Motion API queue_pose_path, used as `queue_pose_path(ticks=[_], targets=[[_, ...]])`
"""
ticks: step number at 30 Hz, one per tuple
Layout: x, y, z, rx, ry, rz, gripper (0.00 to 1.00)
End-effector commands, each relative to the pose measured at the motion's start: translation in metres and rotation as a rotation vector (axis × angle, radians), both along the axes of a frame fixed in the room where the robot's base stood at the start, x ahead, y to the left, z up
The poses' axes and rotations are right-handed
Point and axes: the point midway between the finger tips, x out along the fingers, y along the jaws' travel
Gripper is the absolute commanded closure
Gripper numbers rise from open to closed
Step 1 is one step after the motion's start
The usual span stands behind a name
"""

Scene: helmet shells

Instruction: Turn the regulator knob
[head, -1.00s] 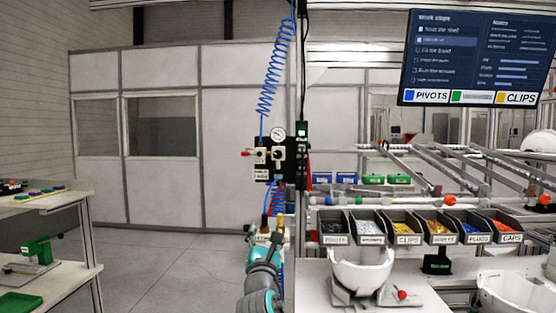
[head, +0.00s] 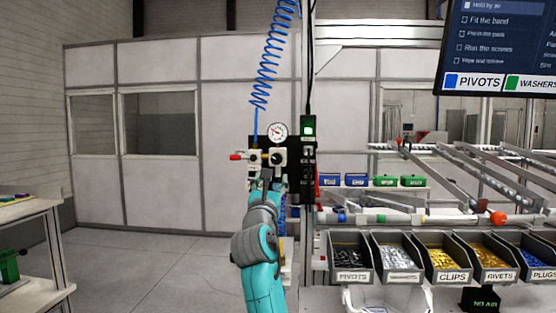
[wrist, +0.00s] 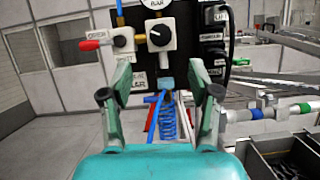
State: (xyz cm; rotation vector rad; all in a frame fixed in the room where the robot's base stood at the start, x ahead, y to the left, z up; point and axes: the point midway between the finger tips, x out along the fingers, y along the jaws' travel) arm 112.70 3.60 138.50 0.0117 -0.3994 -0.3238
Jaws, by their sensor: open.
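The regulator knob (wrist: 160,36) is a dark round knob on a white block, on a black panel, in the upper middle of the wrist view. It also shows in the head view (head: 278,157), just below the round white pressure gauge (head: 278,132). My gripper (wrist: 160,74) is open and empty. Its two fingers stand apart, below the knob in the wrist view and not touching it. In the head view my gripper (head: 267,179) is at the lower part of the panel and partly covers it.
A red-handled valve (wrist: 92,44) sits left of the knob. A black box with a green light (head: 308,131) and hanging cables stands to the right. A coiled blue hose (head: 272,60) hangs above. Labelled parts bins (head: 398,258) stand at right. The floor at left is clear.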

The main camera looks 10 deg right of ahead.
Motion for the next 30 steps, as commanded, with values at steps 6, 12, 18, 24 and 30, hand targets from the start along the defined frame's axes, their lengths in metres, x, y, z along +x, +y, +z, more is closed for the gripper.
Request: queue_pose_path(ticks=[6,12,18,24,30], targets=[[0.011,-0.004,0.007,-0.002,-0.001,-0.002,0.39],[0.040,-0.015,0.020,-0.002,-0.001,-0.003,0.39],[0.069,-0.026,0.032,-0.002,0.000,-0.003,0.39],[0.087,-0.031,0.039,0.000,0.000,-0.001,0.39],[0.094,-0.034,0.042,-0.002,0.000,-0.001,0.39]])
